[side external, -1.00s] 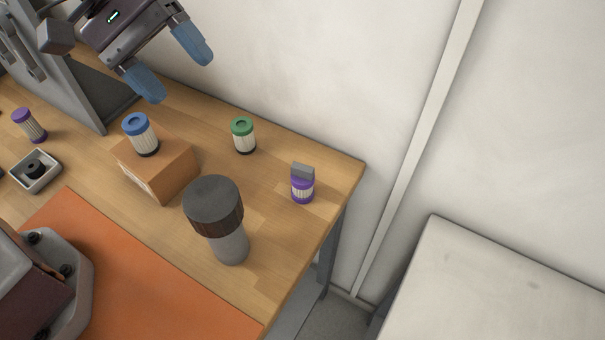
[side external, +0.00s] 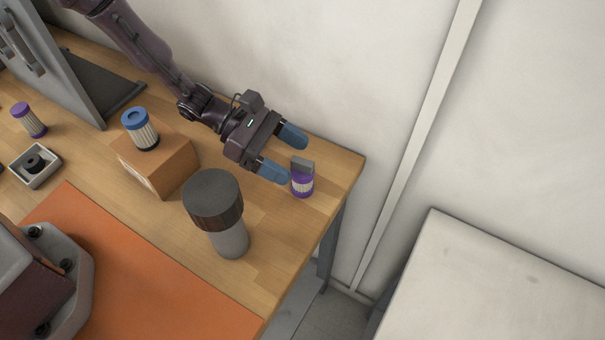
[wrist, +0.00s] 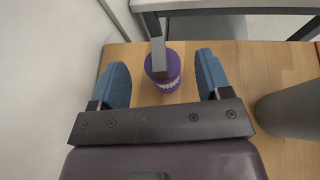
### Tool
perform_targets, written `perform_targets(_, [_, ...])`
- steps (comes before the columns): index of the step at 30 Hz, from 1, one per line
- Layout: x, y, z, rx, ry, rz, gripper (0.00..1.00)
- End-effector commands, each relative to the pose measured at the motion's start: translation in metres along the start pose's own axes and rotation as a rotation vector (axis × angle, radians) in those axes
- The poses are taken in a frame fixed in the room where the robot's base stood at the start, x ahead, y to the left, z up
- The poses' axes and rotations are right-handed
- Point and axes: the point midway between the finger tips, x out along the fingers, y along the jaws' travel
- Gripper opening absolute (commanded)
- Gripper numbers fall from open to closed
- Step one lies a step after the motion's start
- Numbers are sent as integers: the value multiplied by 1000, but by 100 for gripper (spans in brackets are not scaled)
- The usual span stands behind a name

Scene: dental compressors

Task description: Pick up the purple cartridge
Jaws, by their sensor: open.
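A purple cartridge (side external: 302,185) stands upright near the right end of the wooden table, with a grey block (side external: 304,165) on top. In the wrist view the purple cartridge (wrist: 167,74) shows between and slightly ahead of my fingers, with the grey block (wrist: 158,58) over part of it. My gripper (side external: 284,154) is open, its blue fingers pointing toward this cartridge; it also shows in the wrist view (wrist: 160,72). I see no finger contact with it. A second purple-capped cartridge (side external: 29,119) stands at the far left.
A blue-capped cartridge (side external: 140,128) stands on a cardboard box (side external: 158,167). A dark-lidded grey cylinder (side external: 230,238) stands in front, at the right in the wrist view (wrist: 293,110). A small tray (side external: 35,168) and an orange mat (side external: 130,270) lie left. The wall is close behind.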

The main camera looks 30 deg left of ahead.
Motion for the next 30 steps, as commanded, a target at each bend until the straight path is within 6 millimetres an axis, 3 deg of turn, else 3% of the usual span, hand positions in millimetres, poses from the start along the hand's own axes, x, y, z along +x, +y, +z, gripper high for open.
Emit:
perform_targets(8, [16, -1, -37, -1, 2, -2, 71])
perform_targets(13, [39, 0, -33, 3, 0, -2, 71])
perform_targets(22, [43, 0, -33, 2, 1, -1, 71])
perform_targets(29, [43, 0, -33, 2, 1, -1, 18])
perform_targets(30, [43, 0, -33, 2, 1, -1, 17])
